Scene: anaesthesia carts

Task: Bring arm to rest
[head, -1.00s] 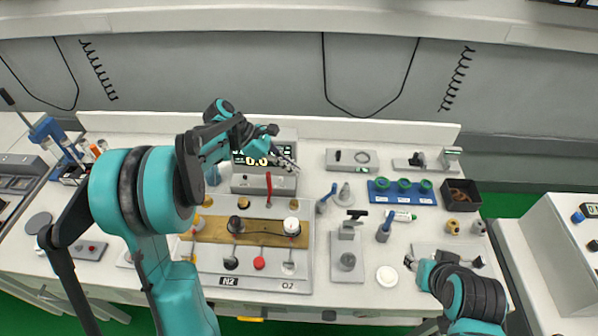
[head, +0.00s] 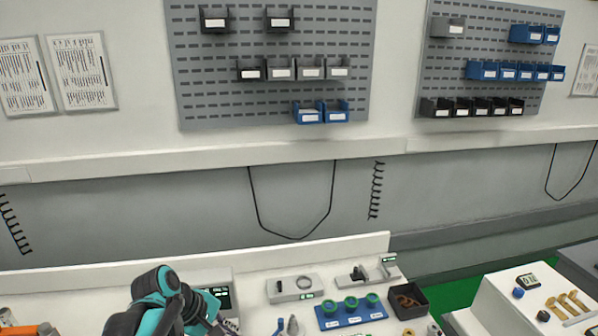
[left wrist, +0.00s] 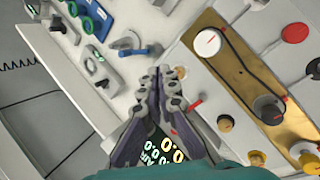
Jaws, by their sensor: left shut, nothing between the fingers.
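My left arm shows at the bottom left of the head view, with its teal and black wrist in front of the grey display box (head: 222,296). In the left wrist view, my left gripper (left wrist: 158,78) is shut and empty, its two dark fingers together. It hangs over the workbench, in front of the lit display (left wrist: 165,152). To its right is the brass plate (left wrist: 235,75) with a white knob (left wrist: 207,42) and other knobs. In the head view the left fingertips are too low and hidden to make out. My right gripper is not in view.
A blue tray (head: 338,322) with green rings and a dark bin (head: 408,301) stand on the bench's right part. A white cart (head: 520,300) stands farther right. Wall panels with blue, grey and black bins hang above. A blue-handled tool (left wrist: 130,43) lies near my left gripper.

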